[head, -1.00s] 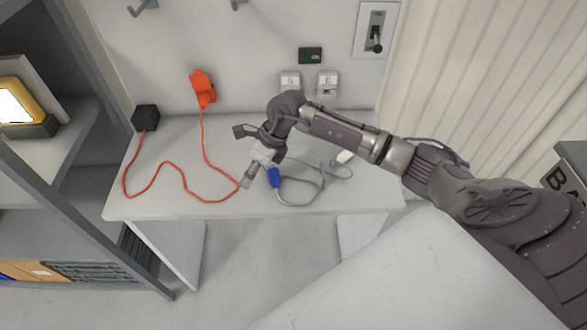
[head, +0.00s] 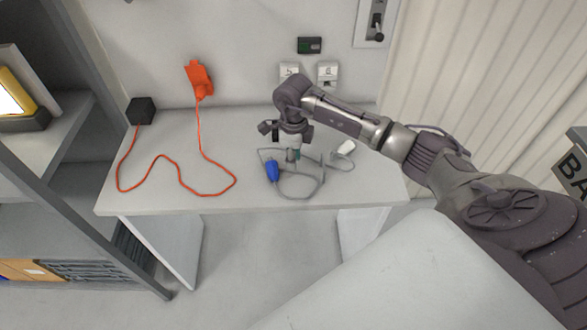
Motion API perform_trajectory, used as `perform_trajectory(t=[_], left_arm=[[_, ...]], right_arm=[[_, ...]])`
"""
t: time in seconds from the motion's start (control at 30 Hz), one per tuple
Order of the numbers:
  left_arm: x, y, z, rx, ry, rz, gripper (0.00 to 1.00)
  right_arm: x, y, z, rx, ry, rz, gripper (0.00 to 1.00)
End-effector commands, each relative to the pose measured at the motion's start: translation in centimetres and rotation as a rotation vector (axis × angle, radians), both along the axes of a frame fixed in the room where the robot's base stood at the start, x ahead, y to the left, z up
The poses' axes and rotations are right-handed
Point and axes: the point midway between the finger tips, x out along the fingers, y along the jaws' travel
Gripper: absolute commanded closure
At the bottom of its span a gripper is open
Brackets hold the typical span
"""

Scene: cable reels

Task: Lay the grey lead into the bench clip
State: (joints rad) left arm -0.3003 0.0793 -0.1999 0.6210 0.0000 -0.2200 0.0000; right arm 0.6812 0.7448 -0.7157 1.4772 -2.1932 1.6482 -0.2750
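The grey lead (head: 296,198) lies in a loop on the white bench. A blue connector (head: 271,171) is at its left end and a white plug (head: 346,148) at its right. My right gripper (head: 292,155) points down over the back of the loop, just right of the blue connector. Its fingers are small and seen nearly end-on, so I cannot tell whether they are open or hold the lead. A small teal patch shows beside the fingertips; I cannot tell what it is. I cannot make out the bench clip. My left gripper is not in view.
An orange lead (head: 180,180) runs across the left of the bench (head: 150,203) from a black block (head: 141,111) to an orange connector (head: 199,80) at the wall. Two white wall sockets (head: 289,72) (head: 327,74) stand behind my arm. A grey shelf is at the left.

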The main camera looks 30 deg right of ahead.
Motion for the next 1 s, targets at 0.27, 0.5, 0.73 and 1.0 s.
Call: perform_trajectory(t=[0.27,0.5,0.73,1.0], left_arm=[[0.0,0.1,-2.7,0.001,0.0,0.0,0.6],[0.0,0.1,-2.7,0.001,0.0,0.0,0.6],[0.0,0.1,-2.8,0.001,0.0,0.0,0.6],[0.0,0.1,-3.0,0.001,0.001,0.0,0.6]], right_arm=[[0.0,0.0,-3.3,0.001,-0.002,0.0,0.69],[0.0,0.0,-3.3,0.001,-0.002,0.0,0.69],[0.0,0.0,-3.4,0.001,-0.001,0.0,0.69],[0.0,0.0,-3.7,0.001,-0.001,0.0,0.82]])
